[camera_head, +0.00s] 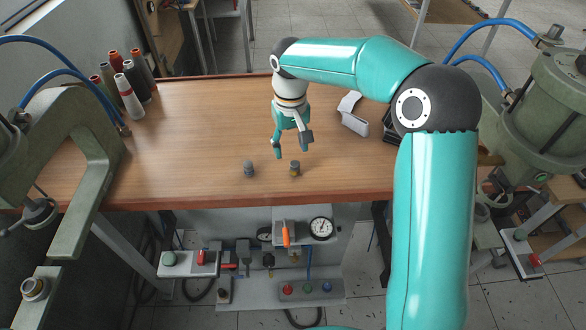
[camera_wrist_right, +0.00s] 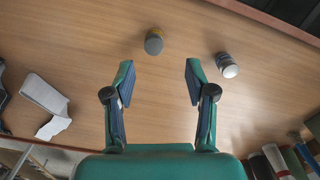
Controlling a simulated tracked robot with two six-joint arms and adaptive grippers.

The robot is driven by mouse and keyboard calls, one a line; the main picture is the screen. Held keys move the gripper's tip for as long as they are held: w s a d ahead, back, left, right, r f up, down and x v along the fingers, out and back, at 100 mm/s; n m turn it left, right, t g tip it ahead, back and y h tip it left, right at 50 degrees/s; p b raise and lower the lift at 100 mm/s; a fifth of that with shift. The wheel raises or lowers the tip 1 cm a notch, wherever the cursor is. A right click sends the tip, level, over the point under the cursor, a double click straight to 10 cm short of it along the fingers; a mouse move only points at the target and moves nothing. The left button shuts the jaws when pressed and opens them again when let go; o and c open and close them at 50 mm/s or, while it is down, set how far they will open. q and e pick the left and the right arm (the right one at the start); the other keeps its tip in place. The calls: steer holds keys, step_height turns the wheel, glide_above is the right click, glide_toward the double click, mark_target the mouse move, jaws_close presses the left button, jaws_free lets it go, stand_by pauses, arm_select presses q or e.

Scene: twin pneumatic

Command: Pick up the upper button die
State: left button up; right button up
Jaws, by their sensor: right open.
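Two small metal dies stand on the wooden table (camera_head: 190,140) near its front edge. The right one (camera_head: 295,168) has a dark top and a yellowish band; it also shows in the right wrist view (camera_wrist_right: 154,42). The left one (camera_head: 249,169) is grey and shows at upper right in the wrist view (camera_wrist_right: 227,65). I cannot tell which is the upper button die. My right gripper (camera_head: 291,152) points down, open and empty, above the table just behind the right die. In the wrist view its fingers (camera_wrist_right: 159,78) are apart, with that die beyond them. My left gripper is out of view.
Thread spools (camera_head: 130,95) stand at the table's back left. Green presses (camera_head: 75,150) (camera_head: 550,110) flank the table. A panel with a gauge (camera_head: 321,228) is below the front edge. The table's middle left is clear.

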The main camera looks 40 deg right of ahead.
mark_target(294, 162)
steer(key=shift+s+d+f, duration=0.1)
steer(key=shift+s+f, duration=0.1)
steer(key=shift+f, duration=1.05)
steer(key=f, duration=0.1)
steer(key=f+p, duration=0.1)
steer(key=f, duration=0.2)
steer(key=shift+d+f, duration=0.25)
steer(key=shift+f, duration=0.35)
jaws_close()
